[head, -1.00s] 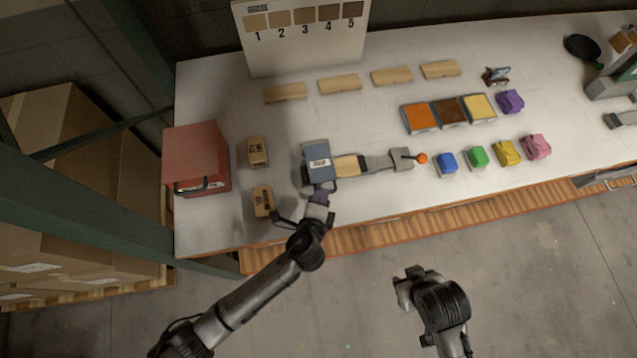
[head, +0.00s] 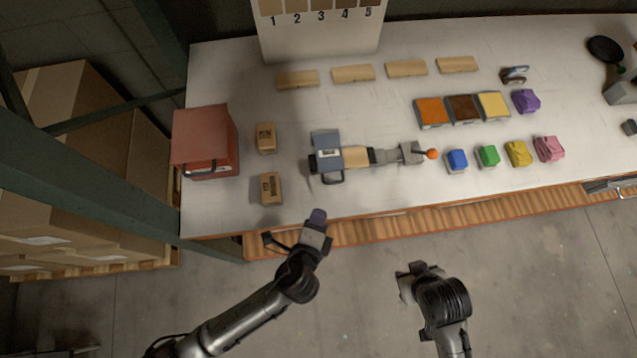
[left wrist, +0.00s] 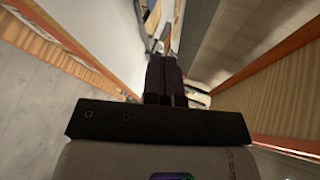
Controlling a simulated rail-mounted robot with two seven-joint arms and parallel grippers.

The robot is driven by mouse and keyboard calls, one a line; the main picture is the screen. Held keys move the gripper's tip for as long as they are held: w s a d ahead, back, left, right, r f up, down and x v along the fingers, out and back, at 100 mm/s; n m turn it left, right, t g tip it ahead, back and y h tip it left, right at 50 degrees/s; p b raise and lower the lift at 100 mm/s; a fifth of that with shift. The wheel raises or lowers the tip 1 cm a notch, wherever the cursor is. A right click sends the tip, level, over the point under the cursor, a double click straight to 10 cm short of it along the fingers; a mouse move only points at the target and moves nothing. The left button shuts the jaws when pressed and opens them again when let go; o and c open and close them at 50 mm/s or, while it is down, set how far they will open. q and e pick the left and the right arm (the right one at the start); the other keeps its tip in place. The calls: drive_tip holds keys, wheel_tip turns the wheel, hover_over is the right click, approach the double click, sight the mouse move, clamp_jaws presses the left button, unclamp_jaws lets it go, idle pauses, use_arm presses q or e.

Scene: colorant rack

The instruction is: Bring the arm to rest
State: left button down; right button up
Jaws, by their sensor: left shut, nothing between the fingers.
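My left gripper (head: 317,217) is at the table's front edge in the head view, shut and empty, with nothing touching it. In the left wrist view its dark closed fingers (left wrist: 163,78) point away from the camera, with the wooden table edge blurred around them. My right arm's end (head: 412,275) shows over the floor in front of the table; whether its gripper is open or shut does not show clearly.
A red box (head: 202,142), small brown boxes (head: 266,138), colour trays (head: 432,112) and coloured bags (head: 457,160) sit on the white table (head: 225,80). The floor in front is free.

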idle(0.4)
use_arm(q)
drive_tip(key=s+a+r+n+g+y, duration=0.1)
drive_tip(key=a+r+n+g+y, duration=0.15)
drive_tip(key=a+n, duration=0.55)
drive_tip(key=s+a+r+n+g+y, duration=0.1)
drive_tip(key=a+r+n+g, duration=0.1)
drive_tip(key=a+n+g, duration=0.5)
drive_tip(key=s+a+f+n, duration=0.2)
drive_tip(key=s+a+n, duration=0.15)
drive_tip(key=s, duration=0.35)
drive_tip(key=s+a+f+n, duration=0.2)
drive_tip(key=s+a+f, duration=0.15)
drive_tip(key=s, duration=0.25)
wheel_tip(320, 180, up, 17)
drive_tip(key=p, duration=1.6)
drive_tip(key=shift+w+a+f+y+p, duration=0.15)
drive_tip(key=shift+w+a+y+p, duration=0.05)
drive_tip(key=shift+a+y+p, duration=0.2)
